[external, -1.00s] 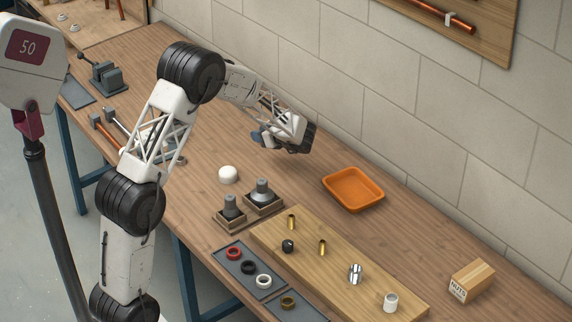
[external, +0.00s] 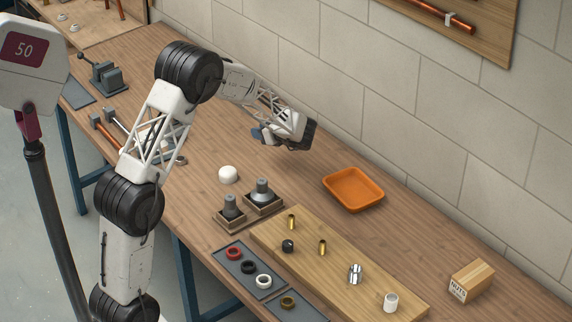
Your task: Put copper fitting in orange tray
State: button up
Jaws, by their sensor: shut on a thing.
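My gripper (external: 285,140) is in the air above the back part of the bench, left of the orange tray. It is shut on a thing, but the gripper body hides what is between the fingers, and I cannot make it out. The orange tray (external: 328,191) lies empty on the bench near the wall. Two small brass-coloured pieces, one (external: 291,222) near the far end and one (external: 323,247) near the middle, stand on the wooden board (external: 262,236). I see no clearly copper-coloured fitting outside the gripper.
A black fitting (external: 288,246), a chrome piece (external: 355,274) and a white cylinder (external: 390,303) also stand on the board. A white cap (external: 228,174) and two grey pieces in wooden holders (external: 247,208) are left of the tray. A carton (external: 472,281) stands right. Bench between gripper and tray is clear.

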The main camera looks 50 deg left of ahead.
jog(key=s+d+m+t, duration=0.2)
jog(key=d, duration=1)
jog(key=s+d+m+t, duration=0.2)
jog(key=d+t, duration=0.1)
jog(key=d, duration=0.9)
jog(key=s+d+m+t, duration=0.2)
jog(key=d, duration=0.9)
jog(key=shift+d+f+m+h, duration=0.25)
jog(key=shift+d+m+h, duration=0.05)
jog(key=shift+d, duration=0.1)
jog(key=shift+w, duration=0.1)
send_over(357, 204)
jog(key=shift+f, duration=0.75)
jog(key=shift+f, duration=0.1)
jog(key=shift+f, duration=1.7)
jog(key=shift+f, duration=0.55)
jog(key=o, duration=0.9)
